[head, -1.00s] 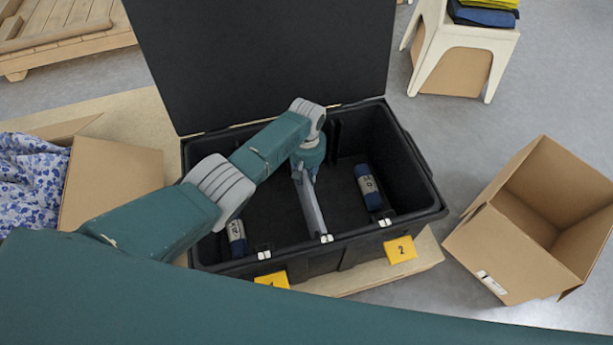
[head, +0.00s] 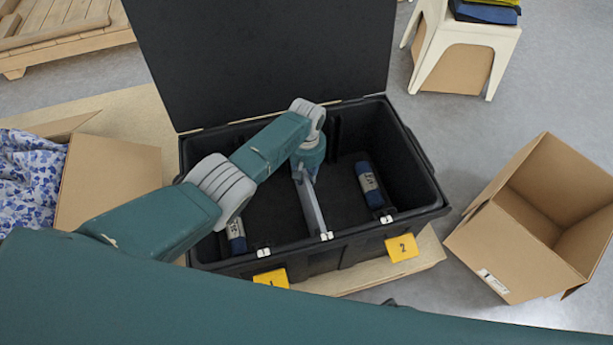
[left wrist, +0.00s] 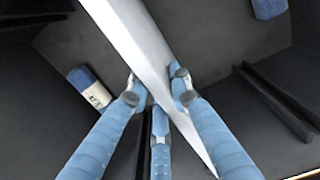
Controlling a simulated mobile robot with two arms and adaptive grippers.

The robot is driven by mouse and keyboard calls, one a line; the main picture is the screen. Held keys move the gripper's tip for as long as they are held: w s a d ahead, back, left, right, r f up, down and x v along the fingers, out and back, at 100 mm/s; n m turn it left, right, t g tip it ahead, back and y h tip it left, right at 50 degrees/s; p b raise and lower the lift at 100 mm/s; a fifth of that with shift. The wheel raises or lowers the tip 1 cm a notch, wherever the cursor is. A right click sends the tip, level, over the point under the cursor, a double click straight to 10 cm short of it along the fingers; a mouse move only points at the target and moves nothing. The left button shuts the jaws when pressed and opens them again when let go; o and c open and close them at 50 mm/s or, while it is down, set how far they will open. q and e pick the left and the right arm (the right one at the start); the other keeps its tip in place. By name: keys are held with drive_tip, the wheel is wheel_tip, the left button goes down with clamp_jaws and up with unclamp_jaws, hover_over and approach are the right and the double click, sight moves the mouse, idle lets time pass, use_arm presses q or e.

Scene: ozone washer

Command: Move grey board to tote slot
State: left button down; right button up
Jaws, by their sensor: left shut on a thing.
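The grey board (head: 312,210) stands on edge inside the open black tote (head: 345,262), around its middle. Its near end is at the middle white clip (head: 327,236) on the tote's front rim; I cannot tell whether it is seated in a slot. My left gripper (head: 305,171) reaches down into the tote and is shut on the board's far part. In the left wrist view the board (left wrist: 140,45) runs diagonally between the blue fingers of that gripper (left wrist: 159,92). The board's lower edge is hidden. My right gripper is not in view.
Blue-and-grey rolls lie in the tote, one left (head: 236,236) and one right (head: 369,185) of the board. The lid (head: 260,60) stands open behind. Yellow tags (head: 401,247) hang in front. An open cardboard box (head: 490,250) is right; another (head: 108,185) holding patterned cloth is left.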

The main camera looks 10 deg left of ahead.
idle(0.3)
use_arm(q)
drive_tip(key=c, duration=1.5)
unclamp_jaws()
drive_tip(key=shift+f, duration=0.1)
